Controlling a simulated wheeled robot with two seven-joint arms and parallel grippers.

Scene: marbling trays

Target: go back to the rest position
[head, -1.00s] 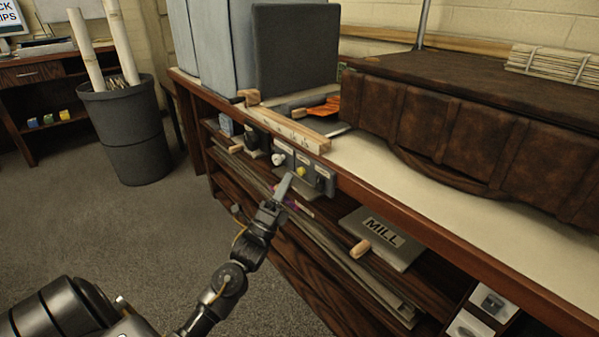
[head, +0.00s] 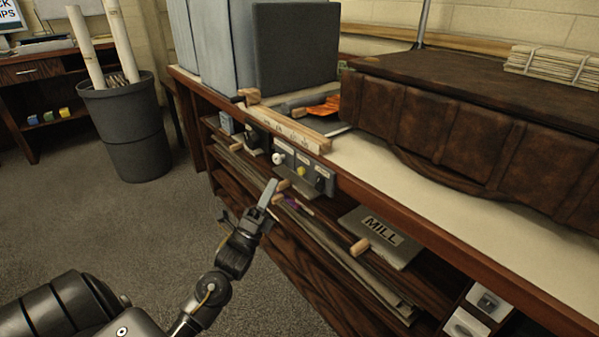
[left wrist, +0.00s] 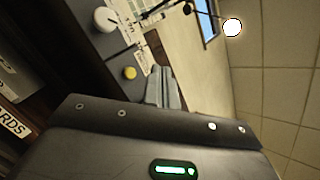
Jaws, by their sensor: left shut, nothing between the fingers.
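My left gripper (head: 268,193) is in the middle of the head view, in front of the wooden bench. Its fingers are together and hold nothing. The fingers also show in the left wrist view (left wrist: 162,88). A grey control panel (head: 303,165) on the bench's front edge is just beyond and above the fingertips. It carries a white knob (head: 278,158), a yellow button (head: 300,171) and a dark switch (head: 320,183). The fingertips look apart from the panel. The white knob (left wrist: 104,20) and yellow button (left wrist: 130,73) also show in the left wrist view. My right gripper is not in view.
The bench top (head: 400,185) carries a brown leather-sided press (head: 450,140) and grey boxes (head: 295,45). Shelves below hold boards and a plate marked MILL (head: 380,237). A grey bin (head: 125,125) with rolls stands at left. Carpet (head: 130,225) left of the bench is clear.

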